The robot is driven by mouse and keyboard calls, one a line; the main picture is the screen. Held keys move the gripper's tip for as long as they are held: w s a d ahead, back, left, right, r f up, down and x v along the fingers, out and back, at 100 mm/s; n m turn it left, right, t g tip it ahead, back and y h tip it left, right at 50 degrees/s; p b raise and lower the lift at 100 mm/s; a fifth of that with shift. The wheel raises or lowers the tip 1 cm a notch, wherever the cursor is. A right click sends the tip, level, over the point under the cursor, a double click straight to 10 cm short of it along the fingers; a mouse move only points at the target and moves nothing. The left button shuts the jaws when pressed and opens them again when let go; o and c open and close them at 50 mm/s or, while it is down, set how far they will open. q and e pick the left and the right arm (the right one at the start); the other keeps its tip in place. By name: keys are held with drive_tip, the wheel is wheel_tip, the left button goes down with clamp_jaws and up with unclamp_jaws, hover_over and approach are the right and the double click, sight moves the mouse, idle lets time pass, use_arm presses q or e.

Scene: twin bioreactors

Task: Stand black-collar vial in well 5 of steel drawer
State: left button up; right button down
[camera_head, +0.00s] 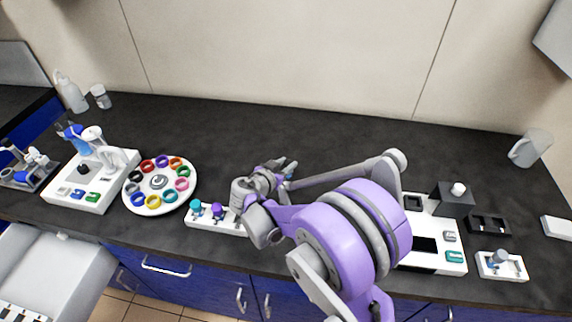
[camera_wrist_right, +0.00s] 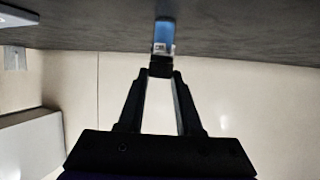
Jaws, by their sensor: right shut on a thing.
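My right gripper (camera_head: 284,168) reaches in over the middle of the counter. In the right wrist view its two fingers (camera_wrist_right: 160,72) close together at the tips around a vial (camera_wrist_right: 163,38). The vial has a blue body and a clear or pale band; dark material at the fingertips may be its black collar, but I cannot separate it from the tips. A pale grey open drawer (camera_head: 62,262) stands out at the lower left, with a row of dark slots at its bottom edge. I cannot read well numbers. My left gripper is not in view.
A round white carousel with coloured rings (camera_head: 148,203) and a white device (camera_head: 104,158) stand left. A white rack (camera_head: 231,222) with teal and purple caps sits partly behind my arm. White and black fixtures (camera_head: 422,262) are right. The counter's back is largely clear.

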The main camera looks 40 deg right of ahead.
drive_tip(key=c, duration=0.6)
unclamp_jaws()
